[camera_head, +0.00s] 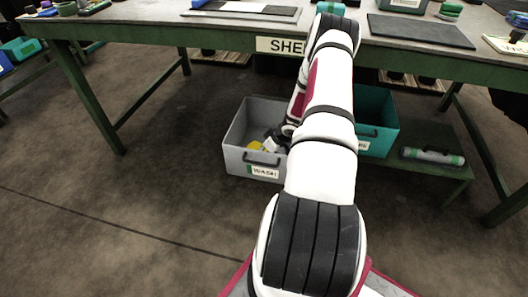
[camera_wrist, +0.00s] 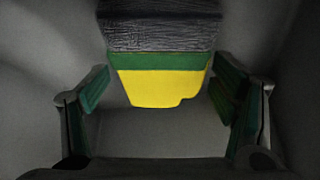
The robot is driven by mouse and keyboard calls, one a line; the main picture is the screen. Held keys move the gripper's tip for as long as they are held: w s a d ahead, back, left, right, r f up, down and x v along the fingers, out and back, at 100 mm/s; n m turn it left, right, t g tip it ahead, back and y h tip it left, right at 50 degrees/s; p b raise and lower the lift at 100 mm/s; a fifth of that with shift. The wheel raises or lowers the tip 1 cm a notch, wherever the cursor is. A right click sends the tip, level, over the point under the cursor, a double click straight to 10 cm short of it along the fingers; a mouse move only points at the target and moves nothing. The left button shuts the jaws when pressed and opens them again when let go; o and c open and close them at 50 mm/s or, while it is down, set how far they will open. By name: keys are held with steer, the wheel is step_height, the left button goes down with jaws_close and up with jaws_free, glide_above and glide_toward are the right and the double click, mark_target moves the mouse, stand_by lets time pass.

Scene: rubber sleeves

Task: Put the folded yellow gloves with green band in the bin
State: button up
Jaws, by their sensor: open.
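The folded gloves (camera_wrist: 160,88) show in the wrist view, with a yellow part, a green band and a dark grey textured part. They lie beyond my open fingers, in line with the gap between them. In the head view a yellow patch of the gloves (camera_head: 255,146) shows inside the grey bin (camera_head: 236,157), labelled "WASH". My gripper (camera_head: 272,143) is down inside this bin beside the gloves, partly hidden by the bin wall and my arm. In the wrist view my gripper (camera_wrist: 160,75) has its fingers spread apart, with nothing clamped between them.
A teal bin (camera_head: 376,118) stands right of the grey one, its label partly hidden by my arm. The table (camera_head: 215,32) with a "SHE..." sign overhangs behind. The floor at left is clear.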

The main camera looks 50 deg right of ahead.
steer(key=p+v, duration=0.5)
steer(key=v, duration=0.7)
steer(key=shift+r, duration=0.15)
